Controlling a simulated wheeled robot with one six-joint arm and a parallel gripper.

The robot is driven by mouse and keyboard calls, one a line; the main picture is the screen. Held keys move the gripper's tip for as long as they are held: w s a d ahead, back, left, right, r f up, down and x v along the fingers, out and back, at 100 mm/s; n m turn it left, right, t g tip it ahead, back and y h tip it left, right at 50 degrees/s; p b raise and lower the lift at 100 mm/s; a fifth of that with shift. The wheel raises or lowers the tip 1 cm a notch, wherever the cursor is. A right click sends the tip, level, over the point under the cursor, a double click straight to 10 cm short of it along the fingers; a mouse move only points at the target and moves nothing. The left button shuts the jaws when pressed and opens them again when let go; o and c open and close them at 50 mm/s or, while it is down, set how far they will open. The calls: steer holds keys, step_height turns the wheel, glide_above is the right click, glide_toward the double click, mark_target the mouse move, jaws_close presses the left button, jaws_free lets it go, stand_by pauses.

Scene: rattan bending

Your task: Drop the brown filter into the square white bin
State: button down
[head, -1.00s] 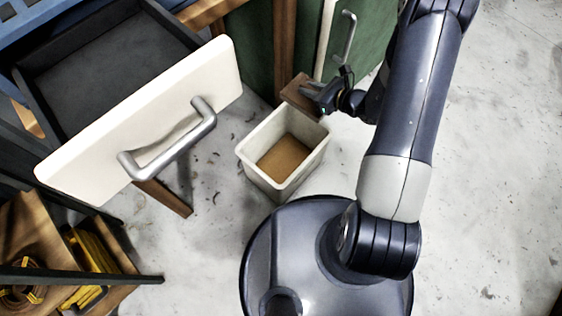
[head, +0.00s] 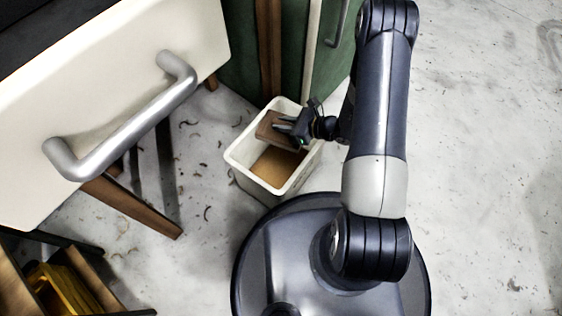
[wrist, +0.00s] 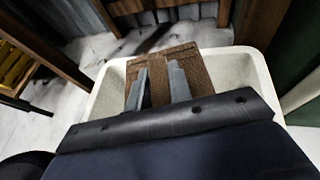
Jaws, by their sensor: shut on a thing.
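The brown filter (head: 268,128) is a flat, textured brown block held in my gripper (head: 284,128). In the wrist view the filter (wrist: 196,64) lies between and beyond the two grey fingers of my gripper (wrist: 162,84), which are shut on it. The square white bin (head: 236,159) stands on the floor beside my base. The filter is over the bin's opening, toward its far side; I cannot tell whether it is above or below the rim. The bin's bottom looks brown. In the wrist view the bin's rim (wrist: 262,72) shows around the filter.
An open drawer with a cream front (head: 95,85) and a metal handle (head: 125,120) juts out at the left. A green cabinet (head: 242,55) stands behind the bin. Yellow items (head: 62,292) sit on a low shelf at lower left. Floor at the right is clear.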

steer(key=shift+f+b, duration=0.8)
steer(key=shift+f, duration=1)
steer(key=c, duration=1.2)
jaws_free()
steer(key=p+v, duration=0.3)
steer(key=v, duration=0.8)
steer(key=shift+a+f, duration=0.1)
steer(key=shift+f, duration=0.05)
